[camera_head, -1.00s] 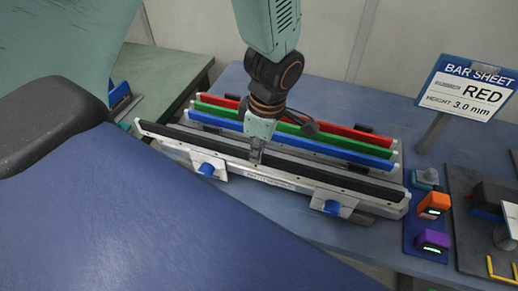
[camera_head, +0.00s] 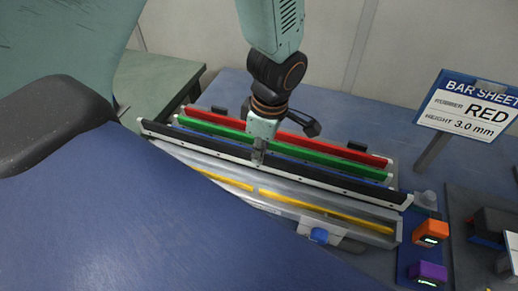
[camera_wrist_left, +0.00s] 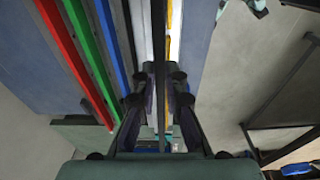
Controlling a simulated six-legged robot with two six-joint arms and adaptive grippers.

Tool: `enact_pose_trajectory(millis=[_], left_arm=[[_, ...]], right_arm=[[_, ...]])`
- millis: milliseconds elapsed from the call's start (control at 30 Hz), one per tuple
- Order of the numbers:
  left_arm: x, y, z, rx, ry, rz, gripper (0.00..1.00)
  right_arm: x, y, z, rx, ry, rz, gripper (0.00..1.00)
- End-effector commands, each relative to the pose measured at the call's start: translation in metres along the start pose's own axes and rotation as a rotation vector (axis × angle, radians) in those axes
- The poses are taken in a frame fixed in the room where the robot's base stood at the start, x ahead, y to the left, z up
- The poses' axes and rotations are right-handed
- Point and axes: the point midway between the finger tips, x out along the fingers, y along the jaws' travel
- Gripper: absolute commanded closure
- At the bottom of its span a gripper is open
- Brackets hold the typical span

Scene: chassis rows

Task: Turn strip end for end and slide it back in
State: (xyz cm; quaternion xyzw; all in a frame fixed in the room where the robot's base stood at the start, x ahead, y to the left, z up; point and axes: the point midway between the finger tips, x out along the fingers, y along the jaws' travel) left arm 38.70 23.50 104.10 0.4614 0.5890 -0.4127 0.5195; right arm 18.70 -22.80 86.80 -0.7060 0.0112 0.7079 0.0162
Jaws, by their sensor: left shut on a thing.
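My left gripper (camera_head: 259,153) is shut on a long black strip with a pale lower edge (camera_head: 340,182), near its middle. The strip is raised above and behind a grey metal chassis (camera_head: 392,232), roughly parallel to it. The chassis channel lies open, with a yellow line (camera_head: 325,212) along its floor. In the left wrist view, the fingers (camera_wrist_left: 160,78) grip the strip (camera_wrist_left: 158,45), which runs lengthwise between them. The right gripper is not in view.
Red (camera_head: 345,151), green (camera_head: 340,165) and blue (camera_wrist_left: 108,40) strips lie behind the held strip. A sign (camera_head: 468,105) reads "BAR SHEET, RUBBER RED, HEIGHT 3.0 mm". Orange (camera_head: 430,231) and purple (camera_head: 428,272) blocks stand right of the chassis. A blue clamp knob (camera_head: 319,235) is at its front.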

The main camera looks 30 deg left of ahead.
Motion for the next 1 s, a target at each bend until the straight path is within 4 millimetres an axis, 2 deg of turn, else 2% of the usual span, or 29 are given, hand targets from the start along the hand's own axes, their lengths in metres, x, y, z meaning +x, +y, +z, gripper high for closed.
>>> enact_pose_trajectory(millis=[267,733,1000], left_arm=[[0.005,-0.004,-0.001,0.000,0.000,0.000,1.00],[0.046,-0.003,0.005,0.000,-0.001,0.000,1.00],[0.048,-0.001,0.006,0.000,-0.001,0.001,1.00]], right_arm=[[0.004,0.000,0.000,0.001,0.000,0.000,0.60],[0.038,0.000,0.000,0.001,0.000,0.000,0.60],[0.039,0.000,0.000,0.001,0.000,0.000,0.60]])
